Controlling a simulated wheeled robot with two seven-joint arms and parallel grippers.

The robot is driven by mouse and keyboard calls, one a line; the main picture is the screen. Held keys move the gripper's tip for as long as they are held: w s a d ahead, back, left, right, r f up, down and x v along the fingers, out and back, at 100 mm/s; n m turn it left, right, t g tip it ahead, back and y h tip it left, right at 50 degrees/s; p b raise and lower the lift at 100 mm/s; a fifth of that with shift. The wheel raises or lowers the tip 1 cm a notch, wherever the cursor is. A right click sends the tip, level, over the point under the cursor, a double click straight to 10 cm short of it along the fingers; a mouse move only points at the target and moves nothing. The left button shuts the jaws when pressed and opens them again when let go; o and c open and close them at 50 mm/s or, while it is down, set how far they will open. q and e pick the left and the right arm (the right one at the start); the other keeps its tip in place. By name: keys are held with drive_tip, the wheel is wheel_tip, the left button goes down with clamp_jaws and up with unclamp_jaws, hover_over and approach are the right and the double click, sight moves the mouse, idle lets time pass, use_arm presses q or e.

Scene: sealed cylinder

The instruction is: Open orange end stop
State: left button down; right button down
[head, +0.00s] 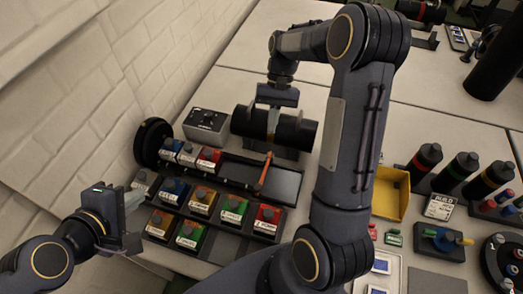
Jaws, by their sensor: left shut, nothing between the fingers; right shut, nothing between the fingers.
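The orange end stop (265,170) is a thin orange bar. It stands at a slant over the dark tray (285,184), just in front of a black cylinder (300,131) lying on its side. My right gripper (272,128) points down at the middle of the cylinder, beyond the upper end of the orange bar. It is shut with nothing held; whether its fingertips touch the cylinder I cannot tell. My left gripper (136,203) is shut and empty at the left, beside the block rack and far from the orange bar.
Racks of coloured, labelled blocks (233,208) stand left of and in front of the tray. A grey box with knobs (206,125) and a black disc (152,142) are behind them. My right arm hides the table's middle. A yellow bin (391,193) and black bottles (455,172) stand right.

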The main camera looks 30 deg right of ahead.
use_arm(q)
drive_tip(key=s+d+f+n+t+h, duration=0.1)
drive_tip(key=s+d+f+n, duration=0.25)
drive_tip(key=d+n, duration=0.55)
drive_tip(key=s+d+f+n+h, duration=0.2)
drive_tip(key=s+d+f+n, duration=0.15)
drive_tip(key=d+n, duration=0.65)
drive_tip(key=w+d+f, duration=0.1)
drive_tip(key=w+d, duration=0.1)
drive_tip(key=w+d+f+m, duration=0.1)
drive_tip(key=w+d+f, duration=0.1)
drive_tip(key=d, duration=0.1)
drive_tip(key=w+d+f+m, duration=0.1)
drive_tip(key=w+d, duration=0.1)
drive_tip(key=d, duration=0.1)
drive_tip(key=shift+w+d+f, duration=0.2)
drive_tip(key=shift+w+f, duration=0.05)
drive_tip(key=shift+f, duration=0.1)
drive_tip(key=shift+w+d+r, duration=0.35)
drive_tip(key=shift+w+d, duration=0.3)
drive_tip(key=shift+d, duration=0.05)
drive_tip(key=shift+w+d+r, duration=0.35)
drive_tip(key=shift+w+d, duration=0.3)
drive_tip(key=shift+d, duration=0.05)
use_arm(e)
drive_tip(key=c, duration=2.1)
unclamp_jaws()
drive_tip(key=shift+c, duration=0.2)
drive_tip(key=o, duration=0.9)
